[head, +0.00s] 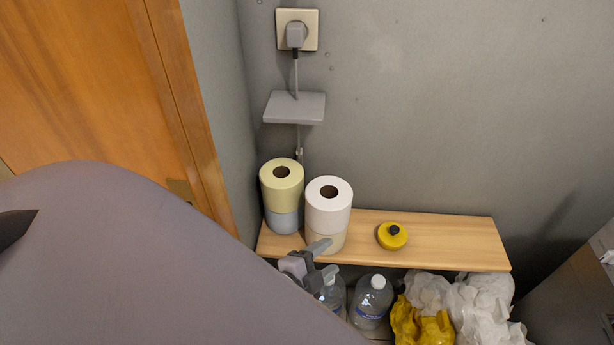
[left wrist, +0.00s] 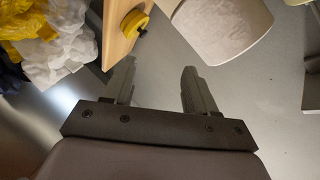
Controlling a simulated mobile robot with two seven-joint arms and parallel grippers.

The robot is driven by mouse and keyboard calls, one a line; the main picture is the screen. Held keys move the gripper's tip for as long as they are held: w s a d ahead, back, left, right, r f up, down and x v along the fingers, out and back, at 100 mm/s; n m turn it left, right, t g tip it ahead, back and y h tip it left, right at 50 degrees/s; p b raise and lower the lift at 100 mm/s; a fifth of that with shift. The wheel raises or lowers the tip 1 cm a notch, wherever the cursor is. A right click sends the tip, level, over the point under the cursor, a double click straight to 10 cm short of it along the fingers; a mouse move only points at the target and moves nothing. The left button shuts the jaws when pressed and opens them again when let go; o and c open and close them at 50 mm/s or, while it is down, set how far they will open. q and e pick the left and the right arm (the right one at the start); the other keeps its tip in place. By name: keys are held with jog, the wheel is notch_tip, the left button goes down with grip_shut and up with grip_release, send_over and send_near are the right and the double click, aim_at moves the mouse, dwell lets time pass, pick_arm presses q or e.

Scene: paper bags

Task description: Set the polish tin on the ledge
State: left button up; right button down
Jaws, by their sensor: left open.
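The polish tin (head: 392,236) is a round yellow tin with a dark knob on top. It sits on the wooden shelf board, right of the paper rolls. It also shows in the left wrist view (left wrist: 133,23), beside the board's edge. A small grey ledge (head: 295,107) is fixed to the wall above the rolls, under a socket; its top looks bare except for the cable running by it. My left gripper (head: 322,261) is open and empty, at the board's front edge before the white roll, left of the tin. Its two fingers (left wrist: 159,85) stand apart in the left wrist view. My right gripper is not seen.
A white-topped roll stack (head: 329,198) and a yellow-topped one (head: 281,188) stand on the left of the wooden board (head: 460,240). The board's right part is bare. Bottles (head: 371,300), a yellow bag (head: 420,325) and white bags (head: 478,305) lie below. A plug (head: 295,35) and cable hang above the ledge.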

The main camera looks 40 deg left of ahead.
pick_arm(q)
jog(key=s+d+f+n+g, duration=0.1)
jog(key=s+n+g, duration=0.1)
jog(key=s+n, duration=0.2)
jog(key=s+d+f+n+g+h, duration=0.1)
jog(key=s+f+n, duration=0.1)
jog(key=s+n, duration=0.3)
jog(key=shift+d+f+n+g, duration=0.15)
jog(key=shift+d+n+g, duration=0.25)
jog(key=shift+s, duration=0.1)
notch_tip(320, 180, up, 5)
jog(key=p, duration=0.5)
jog(key=shift+a, duration=0.1)
jog(key=shift+f, duration=0.1)
jog(key=shift+c, duration=1.4)
